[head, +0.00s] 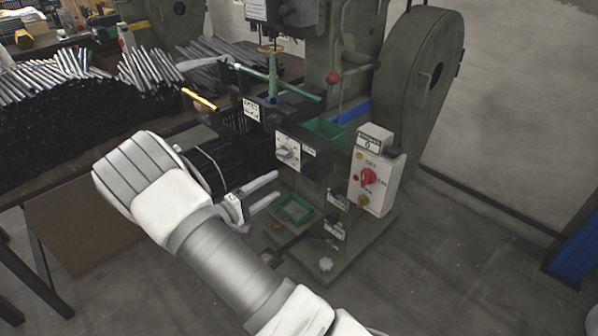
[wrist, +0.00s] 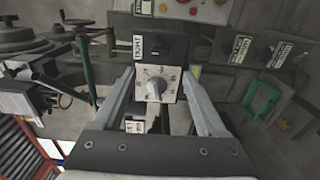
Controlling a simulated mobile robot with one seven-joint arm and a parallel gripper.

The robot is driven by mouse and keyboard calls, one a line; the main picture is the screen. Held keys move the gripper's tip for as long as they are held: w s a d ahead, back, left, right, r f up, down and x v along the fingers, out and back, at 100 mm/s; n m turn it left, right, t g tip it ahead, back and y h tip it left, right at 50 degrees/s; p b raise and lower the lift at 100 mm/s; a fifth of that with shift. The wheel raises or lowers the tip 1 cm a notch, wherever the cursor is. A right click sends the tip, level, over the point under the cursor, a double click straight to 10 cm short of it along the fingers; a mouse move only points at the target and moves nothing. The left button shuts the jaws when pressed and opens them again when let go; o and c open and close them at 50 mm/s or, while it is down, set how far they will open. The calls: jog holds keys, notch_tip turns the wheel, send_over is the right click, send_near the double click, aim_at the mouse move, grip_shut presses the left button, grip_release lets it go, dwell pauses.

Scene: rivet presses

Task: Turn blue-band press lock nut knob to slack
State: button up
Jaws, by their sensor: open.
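The press with a blue band (head: 355,112) stands in the middle of the head view. A grey pointer knob (head: 287,153) sits on a white dial plate on a dark box at the press's front. In the wrist view the same knob (wrist: 157,88) faces me, beyond and between my finger ends. My gripper (head: 277,186) is open in front of the dial and slightly below it in the head view. In the wrist view my gripper (wrist: 158,74) has one finger on either side of the dial, with gaps to the knob. Small labels beside the dial are too blurred to read surely.
A white switch box with a red knob (head: 368,178) stands right of the dial. A red ball lever (head: 333,77) is above. A green tray (head: 295,210) lies below, and a pale star-shaped knob (head: 325,264) sits low at the front. Bundled rods fill the left bench.

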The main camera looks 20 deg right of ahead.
aim_at(301, 168)
jog(key=b+x, duration=0.1)
jog(key=x, duration=1)
grip_shut()
